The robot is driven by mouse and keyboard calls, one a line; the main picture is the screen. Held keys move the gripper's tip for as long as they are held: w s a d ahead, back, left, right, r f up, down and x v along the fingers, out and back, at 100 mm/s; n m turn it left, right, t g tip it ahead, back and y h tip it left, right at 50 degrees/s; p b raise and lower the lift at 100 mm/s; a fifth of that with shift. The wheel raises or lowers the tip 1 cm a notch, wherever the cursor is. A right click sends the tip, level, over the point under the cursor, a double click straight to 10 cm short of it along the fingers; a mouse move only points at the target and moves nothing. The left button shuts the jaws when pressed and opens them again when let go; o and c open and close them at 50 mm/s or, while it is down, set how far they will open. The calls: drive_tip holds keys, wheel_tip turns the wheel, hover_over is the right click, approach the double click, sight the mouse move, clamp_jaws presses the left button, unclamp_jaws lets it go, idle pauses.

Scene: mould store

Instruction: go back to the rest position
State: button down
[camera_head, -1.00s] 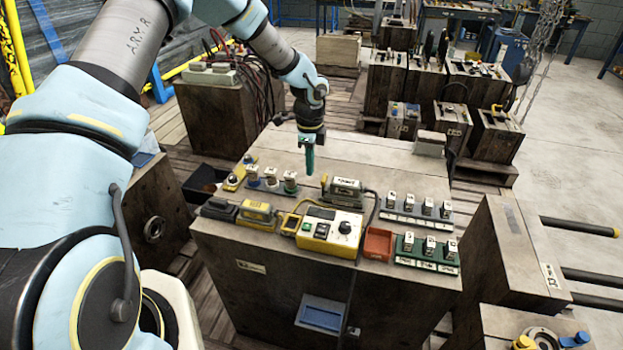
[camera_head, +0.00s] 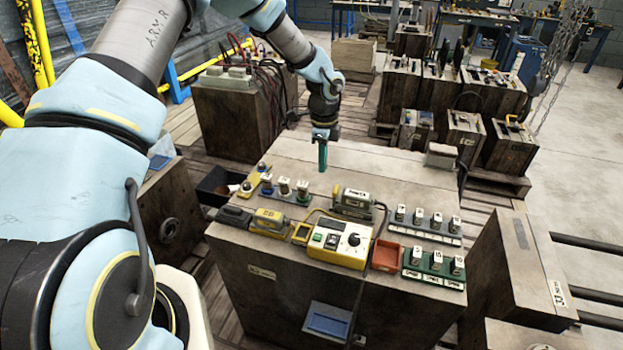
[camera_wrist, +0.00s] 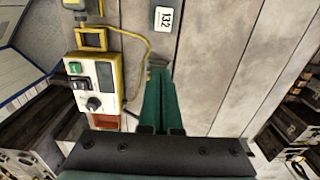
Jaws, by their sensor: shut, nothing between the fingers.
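My gripper (camera_head: 322,154) hangs fingers-down above the back part of the wooden bench top (camera_head: 390,172), behind the rows of small parts. Its green fingers are together with nothing between them.
A green rack (camera_head: 434,270) and a grey rack (camera_head: 425,228) of small labelled pieces stand at right, beside a red tray (camera_head: 387,256). A labelled block (camera_head: 354,202) with a cable lies behind the control box. The back of the bench is mostly clear.

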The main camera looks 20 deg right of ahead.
drive_tip(key=s+a+r+n+b, duration=0.1)
drive_tip(key=a+r+n, duration=0.4)
drive_tip(key=a, duration=0.5)
drive_tip(key=a+r+n, duration=0.4)
drive_tip(key=a+n, duration=0.2)
drive_tip(key=a, duration=0.4)
drive_tip(key=s+a+r+n+b, duration=0.1)
drive_tip(key=a+r+n, duration=0.4)
drive_tip(key=a, duration=0.5)
drive_tip(key=s+a+r+n+t, duration=0.1)
drive_tip(key=s+a+n, duration=0.5)
drive_tip(key=a+n, duration=0.3)
drive_tip(key=shift+s+r+t, duration=0.2)
drive_tip(key=shift+s+t, duration=0.1)
drive_tip(key=shift+s, duration=0.05)
